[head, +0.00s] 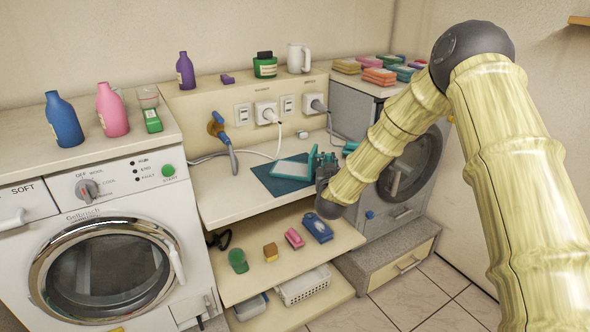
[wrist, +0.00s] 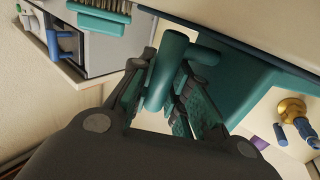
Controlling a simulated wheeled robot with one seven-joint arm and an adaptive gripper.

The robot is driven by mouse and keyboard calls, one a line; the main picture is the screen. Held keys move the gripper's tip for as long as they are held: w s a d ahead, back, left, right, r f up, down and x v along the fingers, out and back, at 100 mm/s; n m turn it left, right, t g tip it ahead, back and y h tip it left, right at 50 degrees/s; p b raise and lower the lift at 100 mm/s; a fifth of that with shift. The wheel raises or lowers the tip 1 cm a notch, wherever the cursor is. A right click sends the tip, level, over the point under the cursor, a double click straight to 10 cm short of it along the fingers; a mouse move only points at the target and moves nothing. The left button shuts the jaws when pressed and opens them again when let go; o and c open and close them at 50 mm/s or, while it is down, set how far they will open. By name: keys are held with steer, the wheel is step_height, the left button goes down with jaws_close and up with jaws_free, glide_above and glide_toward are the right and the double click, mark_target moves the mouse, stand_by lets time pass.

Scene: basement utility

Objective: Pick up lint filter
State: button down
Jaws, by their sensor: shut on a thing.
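In the wrist view my gripper (wrist: 168,100) is shut on a teal bar (wrist: 168,62), which looks like the filter's handle. I cannot tell whether the filter touches the mat.
Wall outlets with plugs and a cord (head: 268,113) are behind the counter. A brass valve with a blue handle (head: 217,130) is at left. A lower shelf (head: 270,278) holds several small items. Washing machines (head: 110,255) flank the counter. Bare counter (head: 228,195) lies left of the mat.

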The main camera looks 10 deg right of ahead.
mark_target(329, 155)
steer(key=shift+r, duration=0.2)
steer(key=shift+r, duration=0.55)
steer(key=shift+s+r+b, duration=0.2)
steer(key=shift+r, duration=0.35)
steer(key=shift+s+r+b, duration=0.2)
steer(key=shift+r, duration=0.3)
steer(key=s+d+r+b, duration=0.1)
steer(key=s, duration=1.4)
steer(key=shift+r+b, duration=0.25)
steer(key=shift+b, duration=0.05)
steer(key=shift+s, duration=0.1)
